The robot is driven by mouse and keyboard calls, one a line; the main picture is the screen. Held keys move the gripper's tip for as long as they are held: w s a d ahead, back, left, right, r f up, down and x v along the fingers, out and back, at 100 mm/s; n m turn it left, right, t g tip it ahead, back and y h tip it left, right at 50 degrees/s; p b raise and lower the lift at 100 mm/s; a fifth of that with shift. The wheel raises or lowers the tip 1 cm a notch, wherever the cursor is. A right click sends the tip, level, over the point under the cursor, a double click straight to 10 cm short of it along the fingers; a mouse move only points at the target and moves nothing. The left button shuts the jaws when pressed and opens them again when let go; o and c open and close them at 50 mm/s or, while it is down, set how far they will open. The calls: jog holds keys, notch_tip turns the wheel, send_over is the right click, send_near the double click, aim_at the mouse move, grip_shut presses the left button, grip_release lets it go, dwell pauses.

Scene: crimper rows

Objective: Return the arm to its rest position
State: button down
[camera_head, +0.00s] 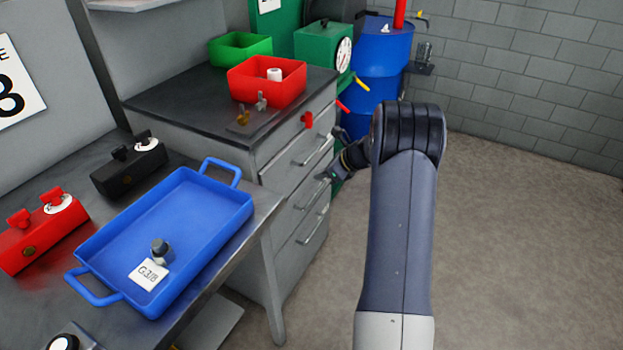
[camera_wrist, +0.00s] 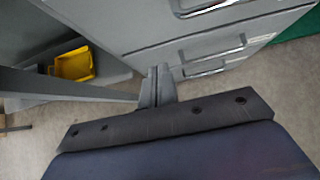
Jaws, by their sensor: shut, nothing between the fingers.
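My arm rises through the right half of the head view and bends at a dark elbow. My gripper (camera_head: 324,178) hangs beyond the elbow, in front of the drawer cabinet (camera_head: 285,240), partly hidden by the arm. In the wrist view my gripper (camera_wrist: 158,72) has its two fingers together with nothing between them. The cabinet's drawer fronts (camera_wrist: 165,25) lie behind the fingertips in that view. I cannot tell how far apart they are.
A blue tray (camera_head: 195,225) with a nut and a card stands on the bench at left. Red (camera_head: 290,88) and green (camera_head: 225,52) bins stand on the cabinet. A blue drum (camera_head: 380,75) stands behind. A yellow bin (camera_wrist: 75,65) shows below. Floor at right is clear.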

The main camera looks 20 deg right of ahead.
aim_at(286, 182)
jog(key=shift+s+d+r, duration=0.25)
jog(key=shift+s+r, duration=0.05)
jog(key=shift+r, duration=0.05)
jog(key=x, duration=0.4)
jog(key=r+x, duration=0.1)
jog(key=x, duration=0.3)
jog(key=w+a+x, duration=0.1)
jog(key=x, duration=0.3)
jog(key=shift+w+r+p, duration=0.1)
jog(key=shift+r+p, duration=0.05)
jog(key=shift+p, duration=0.15)
jog(key=shift+w+a, duration=0.35)
jog(key=shift+w, duration=0.1)
jog(key=shift+r, duration=0.1)
